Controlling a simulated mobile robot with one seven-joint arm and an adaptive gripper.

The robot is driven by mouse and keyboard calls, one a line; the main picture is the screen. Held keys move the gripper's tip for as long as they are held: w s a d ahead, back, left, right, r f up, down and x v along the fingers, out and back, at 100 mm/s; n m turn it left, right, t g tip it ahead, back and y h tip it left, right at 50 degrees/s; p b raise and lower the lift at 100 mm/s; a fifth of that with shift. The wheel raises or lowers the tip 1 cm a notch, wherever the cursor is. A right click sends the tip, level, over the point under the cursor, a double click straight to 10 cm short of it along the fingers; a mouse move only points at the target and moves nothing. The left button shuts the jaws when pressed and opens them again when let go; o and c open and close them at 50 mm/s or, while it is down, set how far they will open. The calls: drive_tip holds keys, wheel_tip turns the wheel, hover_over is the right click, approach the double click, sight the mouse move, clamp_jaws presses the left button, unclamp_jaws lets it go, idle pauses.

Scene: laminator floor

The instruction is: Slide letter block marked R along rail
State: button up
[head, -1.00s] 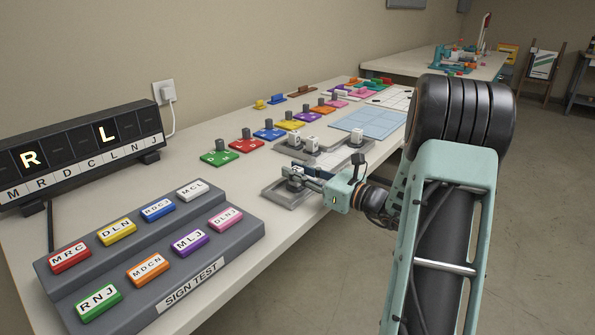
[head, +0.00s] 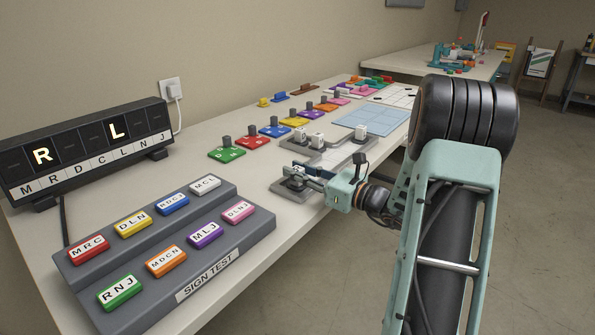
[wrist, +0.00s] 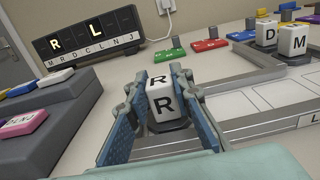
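The white letter block marked R (wrist: 162,102) stands upright on a dark base in the grey rail (wrist: 240,127). In the head view, the rail's near left end (head: 277,187) shows, with the block mostly hidden by my gripper (head: 299,178). In the wrist view, the two blue-padded fingers of my gripper (wrist: 166,105) lie close along both sides of the R block and appear to touch it. Blocks marked D (wrist: 266,33) and M (wrist: 293,40) stand farther along on the right, apart from my gripper.
A black letter display (head: 85,150) shows R and L lit. A grey SIGN TEST stand (head: 215,275) with coloured labelled buttons sits at the near left. Several coloured plates with knobs, such as a green one (head: 227,154), line the table behind the rail. A blue sheet (head: 358,124) lies beyond.

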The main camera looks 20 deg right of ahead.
drive_tip(key=o, duration=0.5)
drive_tip(key=shift+o, duration=0.2)
drive_tip(key=shift+d, duration=0.1)
drive_tip(key=v, duration=1.2)
drive_tip(key=shift+a, duration=0.25)
